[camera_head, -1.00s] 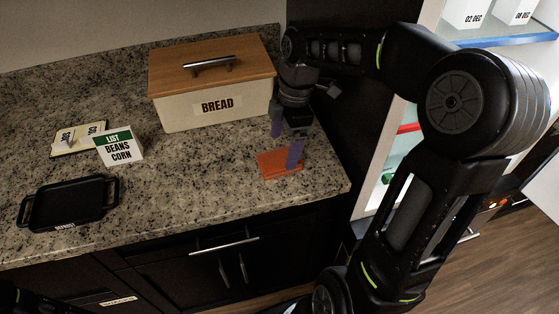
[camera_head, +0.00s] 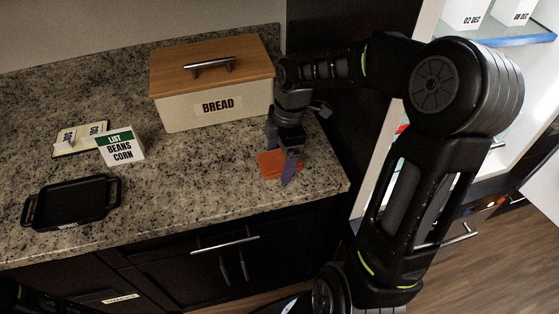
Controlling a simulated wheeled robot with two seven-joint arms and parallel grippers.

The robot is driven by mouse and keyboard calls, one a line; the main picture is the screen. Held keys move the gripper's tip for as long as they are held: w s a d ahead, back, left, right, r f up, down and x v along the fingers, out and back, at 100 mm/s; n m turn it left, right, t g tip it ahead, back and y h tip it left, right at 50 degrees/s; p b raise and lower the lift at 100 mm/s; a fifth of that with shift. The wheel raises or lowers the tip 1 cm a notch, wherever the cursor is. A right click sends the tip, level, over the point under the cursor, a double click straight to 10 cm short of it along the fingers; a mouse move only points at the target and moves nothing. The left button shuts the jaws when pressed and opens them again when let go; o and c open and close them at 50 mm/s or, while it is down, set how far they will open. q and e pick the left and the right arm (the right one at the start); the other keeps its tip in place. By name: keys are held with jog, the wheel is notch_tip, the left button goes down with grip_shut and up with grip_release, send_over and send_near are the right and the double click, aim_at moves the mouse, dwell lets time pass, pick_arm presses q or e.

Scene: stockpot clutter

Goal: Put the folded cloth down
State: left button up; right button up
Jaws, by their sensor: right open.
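The folded cloth (camera_head: 267,168) is a flat orange-red stack lying on the granite counter (camera_head: 190,185), near its right front corner. My right gripper (camera_head: 281,155) is open, with its purple-grey fingers spread over the cloth, one toward the back left and one toward the front right. The gripper hides part of the cloth, and I cannot tell whether the fingers touch it. My left gripper is out of view.
A bread box (camera_head: 215,112) with a wooden lid stands just behind the cloth. A black tray (camera_head: 70,203), a list card (camera_head: 121,147) and a small labelled board (camera_head: 80,138) are at left. The counter between tray and cloth is clear. Shelves (camera_head: 490,42) stand at right.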

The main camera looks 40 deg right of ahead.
aim_at(280, 158)
jog(key=shift+c, duration=0.2)
jog(key=c, duration=1.6)
jog(key=shift+r, duration=0.15)
notch_tip(280, 158, up, 10)
jog(key=shift+f+b, duration=0.1)
jog(key=shift+b, duration=0.5)
